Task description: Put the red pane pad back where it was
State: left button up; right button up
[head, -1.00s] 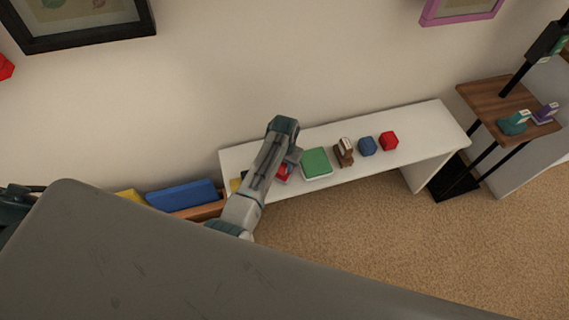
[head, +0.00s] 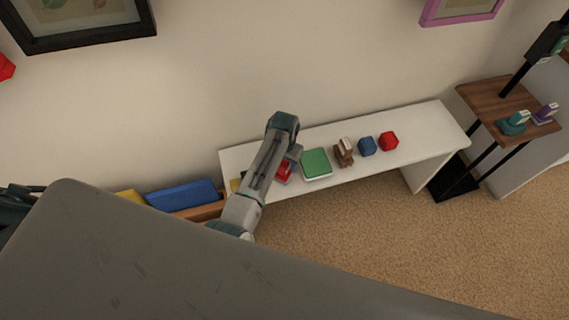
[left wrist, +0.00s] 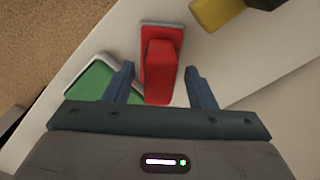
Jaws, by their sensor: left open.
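The red pane pad (left wrist: 160,72) lies on the white bench (left wrist: 240,70). In the left wrist view it shows a red raised grip on a red plate with a grey edge. My left gripper (left wrist: 162,85) is open, with one blue finger on each side of the pad's grip. I cannot tell whether the fingers touch it. In the head view the red pad (head: 284,172) is partly hidden by my left arm, and the left gripper (head: 290,160) is at it. My right gripper is not in view.
A green pad (head: 316,163) lies close beside the red one. A brown figure (head: 343,152), a blue block (head: 367,146) and a red block (head: 389,141) stand further right on the bench. A yellow thing (left wrist: 218,12) lies on the other side. The bench's right end is clear.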

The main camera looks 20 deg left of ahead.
pick_arm(q)
notch_tip(320, 180, up, 10)
jog(key=shift+r, duration=0.15)
dwell(0.3)
